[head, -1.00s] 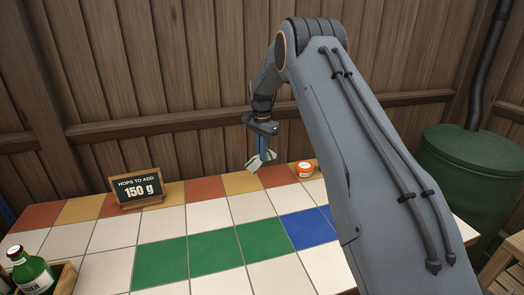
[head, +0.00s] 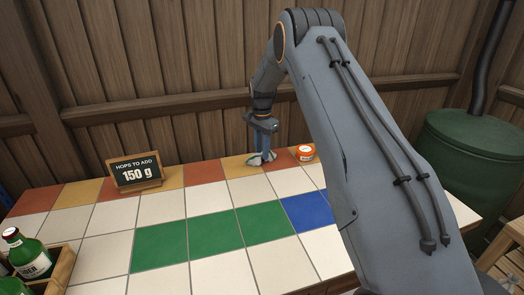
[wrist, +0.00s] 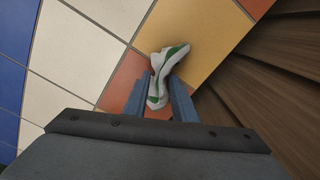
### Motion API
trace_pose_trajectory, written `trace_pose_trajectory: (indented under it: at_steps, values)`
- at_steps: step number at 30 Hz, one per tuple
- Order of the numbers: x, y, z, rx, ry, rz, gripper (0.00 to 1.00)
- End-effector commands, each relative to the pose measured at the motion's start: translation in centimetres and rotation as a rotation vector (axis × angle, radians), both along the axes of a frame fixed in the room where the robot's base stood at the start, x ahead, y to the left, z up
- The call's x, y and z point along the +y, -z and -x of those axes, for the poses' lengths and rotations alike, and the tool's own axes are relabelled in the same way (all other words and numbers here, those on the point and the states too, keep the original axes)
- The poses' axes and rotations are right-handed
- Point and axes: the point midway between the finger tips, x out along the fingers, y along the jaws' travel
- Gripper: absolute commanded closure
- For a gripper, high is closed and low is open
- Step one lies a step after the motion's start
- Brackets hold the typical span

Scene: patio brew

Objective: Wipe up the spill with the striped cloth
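The striped cloth, white with green stripes, is bunched between the blue fingers of my gripper (head: 263,152). In the head view the cloth (head: 256,160) is low at the back edge of the tiled table, seemingly at the tile surface; whether it presses on the tiles I cannot tell. In the wrist view the cloth (wrist: 170,62) sticks out past the fingertips of my gripper (wrist: 168,92), over an orange and a yellow tile. I can make out no spill in either view; my arm hides part of the table's right side.
An orange tub with a white label (head: 305,152) stands close to the right of my gripper. A hops sign (head: 135,173) reading 150 g stands at the back left. A crate (head: 62,272) with green bottles is at the front left. The wooden wall (head: 180,90) rises behind the table.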

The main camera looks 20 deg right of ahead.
Motion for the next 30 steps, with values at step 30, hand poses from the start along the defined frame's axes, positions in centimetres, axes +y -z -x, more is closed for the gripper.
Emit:
trace_pose_trajectory:
  at_steps: [30]
  values:
    - [0.0,2.0,0.0,0.000,0.000,0.000,0.38]
